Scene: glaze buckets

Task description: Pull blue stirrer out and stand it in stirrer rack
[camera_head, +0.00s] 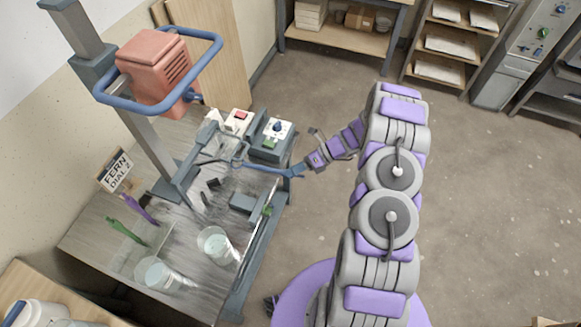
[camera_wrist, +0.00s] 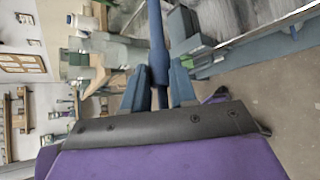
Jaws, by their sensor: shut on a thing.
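My gripper (camera_head: 298,171) is shut on the blue stirrer (camera_head: 262,169), out at the right edge of the bench. In the wrist view the blue stirrer (camera_wrist: 157,40) runs between the two fingers of my gripper (camera_wrist: 158,88) and on past the top of the picture. In the head view the stirrer lies nearly level, reaching left over the bench toward the mixer stand; its far end is hard to make out. A green handled tool (camera_head: 127,231) and a purple one (camera_head: 140,208) show at the bench's left side. I cannot clearly make out the stirrer rack.
A red mixer motor (camera_head: 155,70) with a blue ring handle hangs on a grey post over the bench (camera_head: 190,270). Two clear buckets, one nearer (camera_head: 157,274) and one farther (camera_head: 215,243), stand at the front. A switch box (camera_head: 276,130) sits behind. Floor right is open.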

